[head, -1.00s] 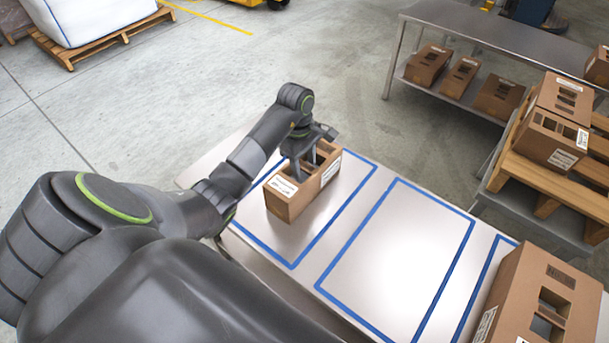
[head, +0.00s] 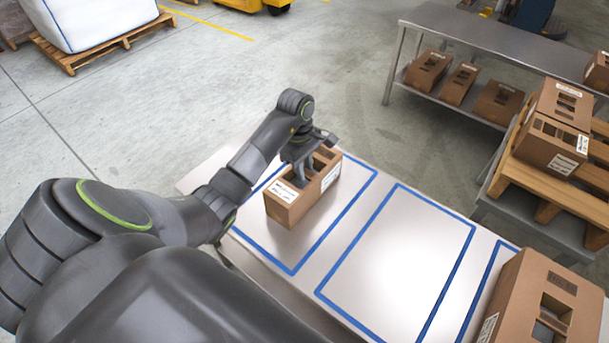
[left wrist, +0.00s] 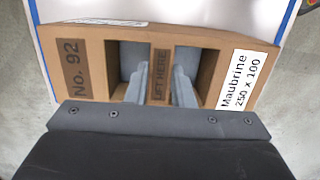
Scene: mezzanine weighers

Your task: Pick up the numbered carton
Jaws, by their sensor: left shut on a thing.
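The numbered carton (head: 304,199) is a brown box with top openings and white labels. It sits in the left blue-outlined area of the metal table. In the left wrist view the carton (left wrist: 95,88) is marked "No. 92" and "Maubrine 250 x 100", with a centre strip (left wrist: 160,75) reading "LIFT HERE" between two openings. My left gripper (head: 299,178) reaches down into the carton's top. Its fingers (left wrist: 160,88) are in the two openings, shut on the strip. The fingertips are hidden inside. My right gripper is not in view.
The middle blue-outlined area (head: 400,250) of the table is bare. A larger carton (head: 510,290) stands at the table's right end. Cartons (head: 555,140) sit on a wooden pallet (head: 550,190) at right. Several more lie on a metal bench's lower shelf (head: 400,75).

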